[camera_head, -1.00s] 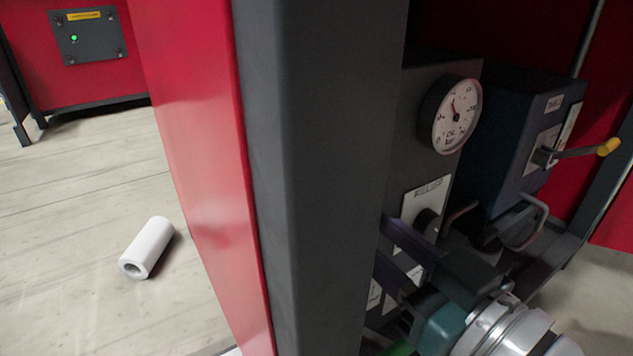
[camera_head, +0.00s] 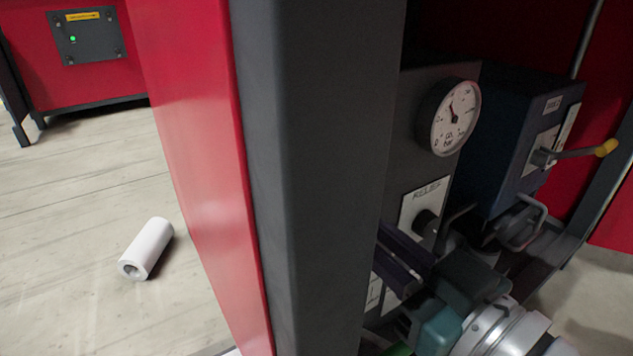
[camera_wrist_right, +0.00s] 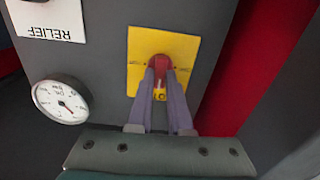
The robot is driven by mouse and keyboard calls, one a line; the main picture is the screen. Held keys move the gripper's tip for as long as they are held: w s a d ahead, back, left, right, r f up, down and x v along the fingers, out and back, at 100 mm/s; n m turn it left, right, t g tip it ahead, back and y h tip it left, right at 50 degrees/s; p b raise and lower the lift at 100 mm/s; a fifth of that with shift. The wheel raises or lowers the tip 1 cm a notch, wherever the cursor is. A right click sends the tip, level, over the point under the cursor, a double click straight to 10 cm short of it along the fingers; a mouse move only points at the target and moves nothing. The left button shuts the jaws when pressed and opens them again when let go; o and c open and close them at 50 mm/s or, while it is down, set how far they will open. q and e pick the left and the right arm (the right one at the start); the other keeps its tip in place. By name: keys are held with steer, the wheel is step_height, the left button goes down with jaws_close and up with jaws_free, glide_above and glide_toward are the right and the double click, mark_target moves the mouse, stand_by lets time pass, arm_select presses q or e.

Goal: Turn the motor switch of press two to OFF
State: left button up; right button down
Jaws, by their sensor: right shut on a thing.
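A red rotary switch handle (camera_wrist_right: 159,64) sits on a yellow plate (camera_wrist_right: 184,42) on a grey panel in the right wrist view. My right gripper (camera_wrist_right: 161,78) is shut on this handle, with a purple finger on each side. A small yellow part with dark marks shows between the fingers. In the head view my right gripper (camera_head: 390,250) reaches past the dark post, its fingers close together. The switch and yellow plate are hidden there. Lettering on the plate is too small to read. My left gripper is not in view.
A dark post (camera_head: 315,180) stands close in front. A pressure gauge (camera_head: 455,117), a RELIEF knob (camera_head: 426,222) and a blue box (camera_head: 515,130) with a yellow-tipped lever (camera_head: 585,152) are near my right arm. A white roll (camera_head: 146,249) lies on the floor.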

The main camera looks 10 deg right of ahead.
steer(key=shift+s+a+f+n+p, duration=0.1)
steer(key=shift+n+p, duration=0.45)
steer(key=shift+n, duration=3.75)
steer(key=shift+a+f+n+p, duration=0.1)
steer(key=shift+n+p, duration=0.4)
steer(key=shift+n, duration=3.8)
steer(key=c, duration=0.8)
jaws_free()
steer(key=shift+c, duration=0.2)
